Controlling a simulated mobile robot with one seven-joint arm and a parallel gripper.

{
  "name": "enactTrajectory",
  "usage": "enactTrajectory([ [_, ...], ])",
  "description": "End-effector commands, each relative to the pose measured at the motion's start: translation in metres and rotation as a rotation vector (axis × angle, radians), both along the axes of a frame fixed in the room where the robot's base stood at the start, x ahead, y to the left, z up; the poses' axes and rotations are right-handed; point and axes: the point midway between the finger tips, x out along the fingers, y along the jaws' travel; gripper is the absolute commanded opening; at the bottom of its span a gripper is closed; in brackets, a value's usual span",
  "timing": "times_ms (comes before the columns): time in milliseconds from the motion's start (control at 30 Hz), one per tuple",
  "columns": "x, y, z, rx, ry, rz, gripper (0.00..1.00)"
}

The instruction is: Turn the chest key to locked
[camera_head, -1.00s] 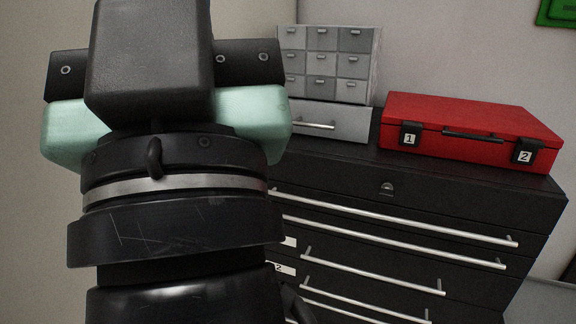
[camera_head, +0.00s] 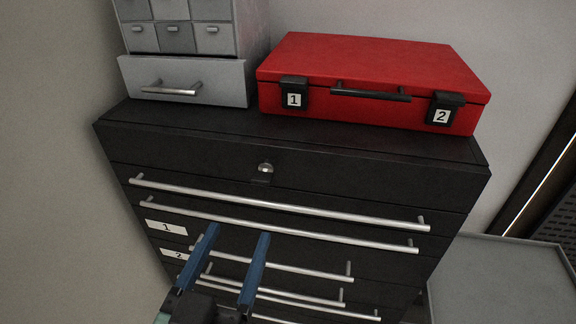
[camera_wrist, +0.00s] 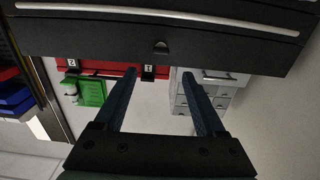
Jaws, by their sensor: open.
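The black tool chest (camera_head: 340,170) stands in front of me with long silver drawer handles. Its key (camera_head: 265,169) sits in a lock at the middle of the top front panel; it is small, and I cannot tell which way it is turned. My gripper (camera_head: 238,240) is open and empty, its two blue fingers apart, below the key in the head view and in front of the lower drawers. In the wrist view, which looks upside down, my gripper (camera_wrist: 161,78) also shows open, and the key (camera_wrist: 160,46) appears dark on the chest front (camera_wrist: 100,40) beyond the fingertips.
A red case (camera_head: 370,75) with latches labelled 1 and 2 lies on the chest top. A grey drawer cabinet (camera_head: 215,85) stands at its left, its bottom drawer pulled out. A grey surface (camera_head: 500,280) is at the right. Drawer handles protrude near my fingers.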

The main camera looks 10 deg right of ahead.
Motion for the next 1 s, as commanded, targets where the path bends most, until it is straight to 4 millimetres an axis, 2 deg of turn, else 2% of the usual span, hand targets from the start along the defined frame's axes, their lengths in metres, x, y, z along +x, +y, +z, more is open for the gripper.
enactTrajectory([
  [200, 0.033, -0.012, 0.007, -0.001, -0.002, -0.004, 0.72],
  [400, 0.073, -0.026, 0.007, 0.0, -0.001, -0.004, 0.72],
  [600, 0.103, -0.034, 0.005, 0.0, -0.002, -0.002, 0.72],
  [800, 0.117, -0.039, 0.003, 0.0, -0.002, -0.002, 0.72],
  [1000, 0.12, -0.04, 0.001, 0.001, -0.001, -0.002, 0.72],
])
